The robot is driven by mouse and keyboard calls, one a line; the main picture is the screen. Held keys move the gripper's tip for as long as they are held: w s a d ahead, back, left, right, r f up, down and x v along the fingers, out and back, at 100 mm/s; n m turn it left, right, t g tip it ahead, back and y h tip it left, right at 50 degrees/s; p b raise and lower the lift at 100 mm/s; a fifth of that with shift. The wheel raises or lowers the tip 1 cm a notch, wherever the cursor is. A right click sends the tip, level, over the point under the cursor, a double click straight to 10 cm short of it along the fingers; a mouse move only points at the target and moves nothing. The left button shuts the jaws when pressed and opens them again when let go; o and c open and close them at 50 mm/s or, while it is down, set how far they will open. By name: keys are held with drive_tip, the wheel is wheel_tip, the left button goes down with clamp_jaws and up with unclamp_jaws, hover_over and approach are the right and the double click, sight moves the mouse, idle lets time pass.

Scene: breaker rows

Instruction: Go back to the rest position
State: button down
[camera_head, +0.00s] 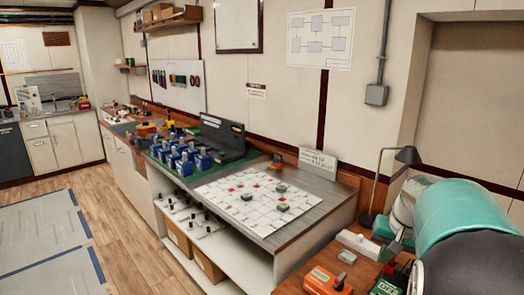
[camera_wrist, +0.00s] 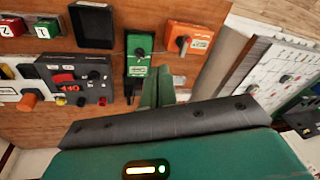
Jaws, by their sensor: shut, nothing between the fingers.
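My gripper (camera_wrist: 158,84) shows in the wrist view as two green fingers side by side, shut and empty. Its tips overlap a green device (camera_wrist: 139,46) with a black knob on the wooden bench; whether they touch it I cannot tell. An orange device (camera_wrist: 187,38) with a rotary knob sits just to the right of the green one. In the head view only my teal and black arm shows at the lower right; the gripper cannot be made out there.
A grey panel with red display (camera_wrist: 75,82) and a black tray (camera_wrist: 92,27) lie left of my fingers. In the head view, a lamp (camera_head: 408,156) stands beside the wooden bench (camera_head: 333,263). Blue breakers (camera_head: 183,158) and a white grid board (camera_head: 232,202) are on the counter.

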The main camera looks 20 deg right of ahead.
drive_tip(key=s+a+r+n+t, duration=0.1)
drive_tip(key=a+r+n, duration=0.1)
drive_tip(key=a, duration=0.7)
drive_tip(key=s+a+r+n, duration=0.2)
drive_tip(key=a, duration=0.6)
drive_tip(key=s+a+n+t, duration=0.1)
drive_tip(key=s+a+n, duration=0.1)
drive_tip(key=s+a, duration=0.2)
drive_tip(key=s+a+f+n+t, duration=0.1)
drive_tip(key=s+a+n, duration=0.1)
drive_tip(key=s+a, duration=0.3)
drive_tip(key=a, duration=0.4)
drive_tip(key=shift+a, duration=0.3)
